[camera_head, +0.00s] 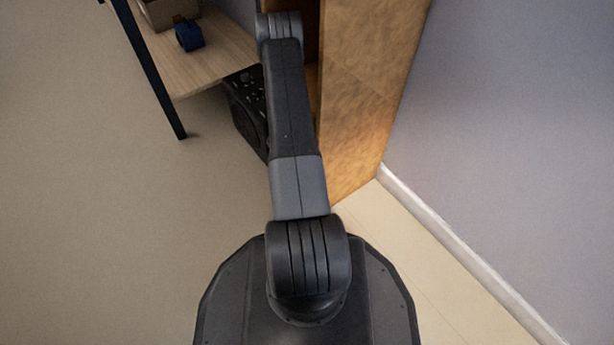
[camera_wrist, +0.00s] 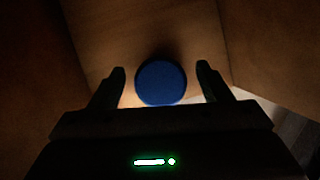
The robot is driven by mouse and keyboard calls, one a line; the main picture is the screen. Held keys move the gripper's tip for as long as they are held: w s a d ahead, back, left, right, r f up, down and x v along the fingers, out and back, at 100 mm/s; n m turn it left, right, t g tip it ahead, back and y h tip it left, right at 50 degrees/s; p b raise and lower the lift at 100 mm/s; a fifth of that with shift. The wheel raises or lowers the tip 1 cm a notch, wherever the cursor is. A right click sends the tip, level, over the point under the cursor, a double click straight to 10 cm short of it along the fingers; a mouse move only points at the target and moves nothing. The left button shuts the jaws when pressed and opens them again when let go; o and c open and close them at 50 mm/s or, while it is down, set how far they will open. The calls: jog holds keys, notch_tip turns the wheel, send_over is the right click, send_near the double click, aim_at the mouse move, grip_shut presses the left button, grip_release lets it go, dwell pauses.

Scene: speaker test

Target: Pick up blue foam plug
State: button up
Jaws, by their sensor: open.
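The blue foam plug (camera_wrist: 161,84) shows in the wrist view as a round blue face on a dim brown wooden surface. My gripper (camera_wrist: 161,70) is open, with one dark finger on each side of the plug and a visible gap on both sides. The fingers are not closed on it. I cannot tell how far the plug lies beyond the fingertips. In the head view my arm reaches toward a wooden cabinet, and my gripper and this plug are hidden there.
Brown wooden walls flank the plug in the wrist view. The head view shows the tall wooden cabinet (camera_head: 352,100), a light wooden table (camera_head: 215,66) with a small blue object (camera_head: 189,36), and a black speaker-like box (camera_head: 245,125) below. Floor at left is clear.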

jog(key=c, duration=1)
jog(key=shift+c, duration=0.2)
jog(key=shift+r, duration=0.1)
jog(key=shift+r+p, duration=0.4)
jog(key=shift+r, duration=0.15)
notch_tip(320, 180, up, 2)
jog(key=shift+r+p, duration=0.2)
jog(key=shift+p, duration=0.45)
jog(key=s+a+p, duration=0.2)
jog(key=s+a, duration=0.1)
jog(key=a, duration=0.5)
jog(key=s+a+p, duration=0.2)
jog(key=s+a, duration=0.2)
jog(key=a, duration=0.4)
jog(key=shift+s+a, duration=0.25)
jog(key=shift+s, duration=0.05)
